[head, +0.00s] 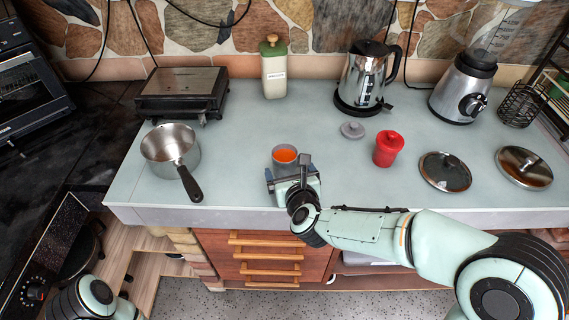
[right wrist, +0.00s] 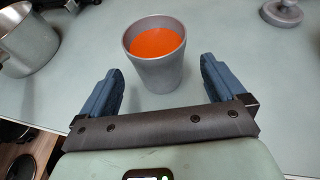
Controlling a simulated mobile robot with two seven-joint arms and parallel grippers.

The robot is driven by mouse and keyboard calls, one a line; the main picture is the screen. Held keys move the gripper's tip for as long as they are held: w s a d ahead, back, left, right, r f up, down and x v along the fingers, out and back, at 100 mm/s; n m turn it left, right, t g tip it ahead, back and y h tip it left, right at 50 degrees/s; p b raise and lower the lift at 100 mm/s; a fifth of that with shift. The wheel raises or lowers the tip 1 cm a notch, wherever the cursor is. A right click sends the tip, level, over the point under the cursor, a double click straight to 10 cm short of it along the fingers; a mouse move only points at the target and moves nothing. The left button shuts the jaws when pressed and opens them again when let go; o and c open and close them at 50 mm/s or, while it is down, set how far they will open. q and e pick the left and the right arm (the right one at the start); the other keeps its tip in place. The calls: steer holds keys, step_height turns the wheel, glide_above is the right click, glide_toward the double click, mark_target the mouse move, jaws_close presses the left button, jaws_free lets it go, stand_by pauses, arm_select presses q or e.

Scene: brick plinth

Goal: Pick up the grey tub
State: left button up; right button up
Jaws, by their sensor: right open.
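The grey tub (head: 285,154) stands upright and uncovered on the pale counter, near its front edge, with orange contents inside. It also shows in the right wrist view (right wrist: 157,75), at the top centre. My right gripper (head: 291,173) is open and empty at the front side of the tub. In the right wrist view its two blue fingers (right wrist: 160,72) point toward the tub, one to each side, with a visible gap on both sides. The tub's lower front is partly hidden by the gripper in the head view. My left arm shows only at the bottom left, without its gripper.
A steel saucepan (head: 171,146) stands to the left, its handle toward the front. A kettle (head: 363,78) stands behind. The counter just behind the tub is clear.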

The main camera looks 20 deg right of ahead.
mark_target(283, 159)
steer(key=shift+p+x, duration=0.35)
steer(key=shift+x, duration=2.45)
steer(key=shift+s, duration=0.1)
steer(key=c, duration=1.2)
